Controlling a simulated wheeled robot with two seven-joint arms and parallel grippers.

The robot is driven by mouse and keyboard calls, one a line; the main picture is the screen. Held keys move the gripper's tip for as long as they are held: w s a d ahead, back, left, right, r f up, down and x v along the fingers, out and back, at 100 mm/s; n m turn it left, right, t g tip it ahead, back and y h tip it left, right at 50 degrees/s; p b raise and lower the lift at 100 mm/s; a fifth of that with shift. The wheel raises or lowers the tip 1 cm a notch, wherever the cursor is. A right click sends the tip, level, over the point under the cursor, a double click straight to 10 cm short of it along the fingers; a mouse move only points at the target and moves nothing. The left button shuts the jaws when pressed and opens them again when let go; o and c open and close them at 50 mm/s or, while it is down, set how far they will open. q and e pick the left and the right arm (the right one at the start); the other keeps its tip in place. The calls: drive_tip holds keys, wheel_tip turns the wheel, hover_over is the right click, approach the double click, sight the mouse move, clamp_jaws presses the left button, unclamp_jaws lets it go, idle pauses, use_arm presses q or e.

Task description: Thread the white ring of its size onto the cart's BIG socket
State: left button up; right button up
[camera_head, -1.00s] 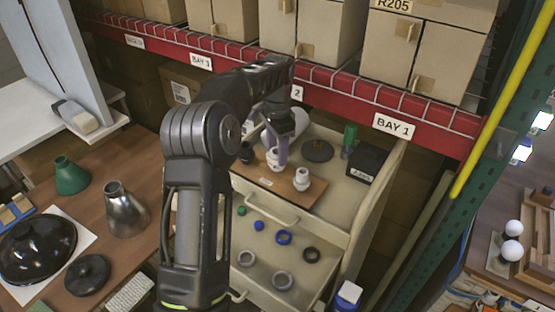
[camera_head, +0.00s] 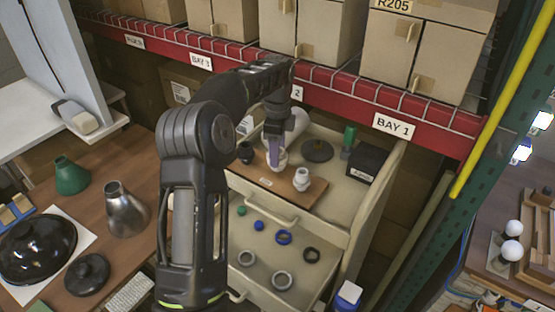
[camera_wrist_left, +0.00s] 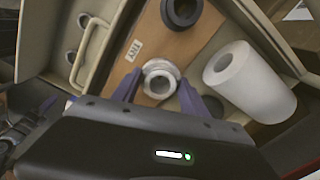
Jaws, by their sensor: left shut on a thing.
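My left gripper (camera_head: 274,161) reaches down over the wooden board on top of the cart (camera_head: 385,190). Its purple fingers are shut on the white ring (camera_wrist_left: 160,80), one finger on each side in the left wrist view (camera_wrist_left: 157,93). My right gripper is out of view.
A white roll (camera_wrist_left: 250,82) lies close to the gripper. A black disc (camera_head: 317,151) and a black box (camera_head: 367,163) are at the back right.

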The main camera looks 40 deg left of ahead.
use_arm(q)
drive_tip(key=m, duration=0.2)
drive_tip(key=f+m, duration=0.1)
drive_tip(key=m, duration=0.2)
drive_tip(key=shift+s+m, duration=0.2)
drive_tip(key=shift+m, duration=1)
drive_tip(key=m, duration=0.5)
